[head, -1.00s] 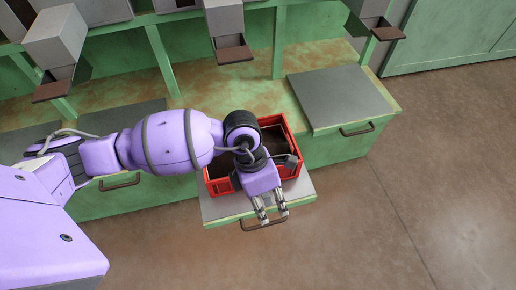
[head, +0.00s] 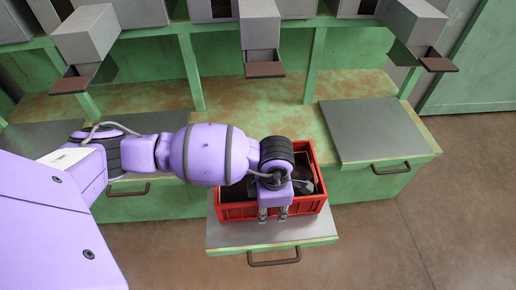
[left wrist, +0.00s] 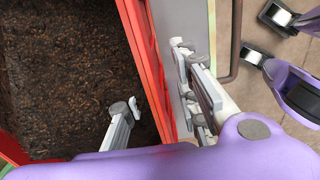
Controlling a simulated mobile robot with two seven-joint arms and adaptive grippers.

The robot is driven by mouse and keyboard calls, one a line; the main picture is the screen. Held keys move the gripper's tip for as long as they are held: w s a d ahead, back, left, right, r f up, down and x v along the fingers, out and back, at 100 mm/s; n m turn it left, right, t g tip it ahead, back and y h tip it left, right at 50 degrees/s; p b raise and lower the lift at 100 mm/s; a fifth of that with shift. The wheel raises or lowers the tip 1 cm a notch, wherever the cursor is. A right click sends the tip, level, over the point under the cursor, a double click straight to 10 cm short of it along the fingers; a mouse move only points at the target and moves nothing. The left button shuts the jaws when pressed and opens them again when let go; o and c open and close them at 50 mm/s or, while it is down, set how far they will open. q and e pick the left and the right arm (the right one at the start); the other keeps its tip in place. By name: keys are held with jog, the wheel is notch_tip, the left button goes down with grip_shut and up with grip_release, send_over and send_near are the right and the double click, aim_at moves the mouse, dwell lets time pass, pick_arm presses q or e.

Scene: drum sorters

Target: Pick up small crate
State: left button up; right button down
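The small red crate (head: 314,200) stands on the grey top of a pulled-out drawer (head: 226,234). It holds dark brown granular material, which fills much of the left wrist view beside the red wall (left wrist: 146,60). My left gripper (head: 273,215) is over the crate's front wall, fingers pointing down. In the left wrist view its fingers (left wrist: 158,88) are apart, one on the inner side of the wall and one on the outer side; neither clearly touches it. My right gripper (left wrist: 264,36) shows only in the left wrist view, apart from the crate, with its fingers spread.
The green bench (head: 250,100) has grey chutes (head: 261,30) with brown lips above it. A closed grey-topped drawer unit (head: 372,130) stands right of the crate. The pulled-out drawer has a dark handle (head: 274,262). The floor (head: 450,200) at right is clear.

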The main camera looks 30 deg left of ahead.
pick_arm(q)
notch_tip(320, 180, down, 2)
jog(key=shift+f, duration=0.15)
jog(key=shift+w, duration=0.1)
grip_shut()
jog(key=shift+w+r, duration=0.15)
jog(key=shift+r, duration=0.05)
